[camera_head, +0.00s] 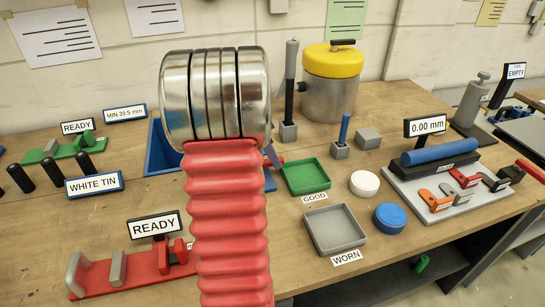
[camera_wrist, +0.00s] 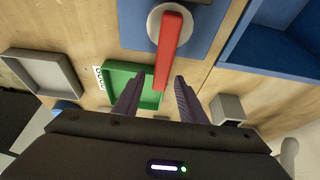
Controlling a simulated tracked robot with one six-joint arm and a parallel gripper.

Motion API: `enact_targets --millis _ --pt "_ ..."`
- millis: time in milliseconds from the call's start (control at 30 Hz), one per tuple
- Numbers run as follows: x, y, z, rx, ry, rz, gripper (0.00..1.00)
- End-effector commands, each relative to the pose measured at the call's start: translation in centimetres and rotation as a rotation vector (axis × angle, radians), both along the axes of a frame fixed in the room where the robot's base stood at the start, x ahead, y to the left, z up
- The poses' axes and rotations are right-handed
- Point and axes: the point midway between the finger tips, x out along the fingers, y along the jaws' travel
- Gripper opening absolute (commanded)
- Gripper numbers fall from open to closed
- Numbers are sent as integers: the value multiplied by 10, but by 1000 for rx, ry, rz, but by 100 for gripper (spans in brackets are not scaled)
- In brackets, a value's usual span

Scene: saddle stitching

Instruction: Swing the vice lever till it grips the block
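In the wrist view a red lever (camera_wrist: 171,42) extends from a round pale hub (camera_wrist: 165,20) on a blue plate (camera_wrist: 135,22). I take it for the vice lever. My gripper (camera_wrist: 159,77) is open and empty, its two dark fingers apart. The lever's free end is by the gap between the fingertips; I cannot tell whether they touch. No vice jaws or gripped block can be made out.
A green tray (camera_wrist: 120,70) lies beyond the fingers, with a grey tray (camera_wrist: 75,72) to its left and a grey stand (camera_wrist: 228,108) to the right. A blue bin (camera_wrist: 270,52) is near the plate. In the head view a yellow-lidded pot (camera_head: 330,95) stands behind.

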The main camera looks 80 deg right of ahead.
Motion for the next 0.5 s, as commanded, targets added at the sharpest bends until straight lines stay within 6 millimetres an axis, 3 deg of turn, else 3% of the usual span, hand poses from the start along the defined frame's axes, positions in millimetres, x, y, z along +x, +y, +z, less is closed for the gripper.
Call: enact_targets --millis 300,500 --pt "-1 0 -2 0 0 0 38" --pt "-1 0 -2 0 0 0 23"
